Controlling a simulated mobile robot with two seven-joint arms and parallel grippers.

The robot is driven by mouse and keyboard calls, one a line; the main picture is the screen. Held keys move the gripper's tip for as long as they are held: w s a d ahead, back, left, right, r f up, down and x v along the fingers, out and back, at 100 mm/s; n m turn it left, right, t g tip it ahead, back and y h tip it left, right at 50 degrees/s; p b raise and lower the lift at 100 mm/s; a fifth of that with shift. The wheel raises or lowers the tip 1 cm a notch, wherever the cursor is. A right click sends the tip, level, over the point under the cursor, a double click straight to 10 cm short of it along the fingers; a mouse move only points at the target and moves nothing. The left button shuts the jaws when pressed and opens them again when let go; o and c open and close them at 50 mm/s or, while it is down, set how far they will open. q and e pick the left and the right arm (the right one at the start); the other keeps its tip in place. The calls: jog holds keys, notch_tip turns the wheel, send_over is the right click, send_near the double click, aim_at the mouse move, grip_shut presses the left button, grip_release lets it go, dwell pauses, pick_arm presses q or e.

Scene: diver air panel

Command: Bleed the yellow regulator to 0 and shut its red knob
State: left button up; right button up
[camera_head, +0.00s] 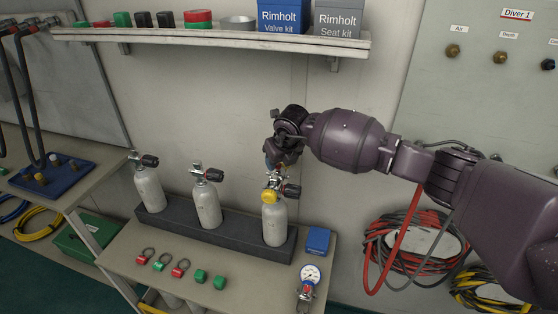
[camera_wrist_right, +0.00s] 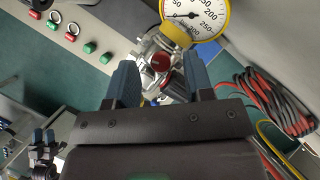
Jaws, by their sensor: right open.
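The yellow regulator (camera_head: 269,196) is fitted on the valve of the rightmost grey cylinder (camera_head: 275,226). In the right wrist view its yellow-rimmed gauge (camera_wrist_right: 196,16) is cut by the top edge; the needle points to the low-number side, but I cannot read it exactly. Its red knob (camera_wrist_right: 160,62) faces me between and just beyond the blue fingertips. My right gripper (camera_head: 277,166) is just above the regulator; it is open and empty in the right wrist view (camera_wrist_right: 161,80). What looks like my left gripper (camera_wrist_right: 44,142) shows small at lower left, its opening unclear.
Two more cylinders (camera_head: 207,205) (camera_head: 150,188) stand in the dark rack (camera_head: 180,227). Red and green tags lie in front, with a blue box (camera_head: 318,241) and a blue-rimmed gauge (camera_head: 310,275) at right. A shelf (camera_head: 210,38) hangs above; hoses (camera_head: 415,250) hang at right.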

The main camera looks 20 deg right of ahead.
jog(key=shift+w+f, duration=0.1)
jog(key=shift+f, duration=0.15)
grip_shut()
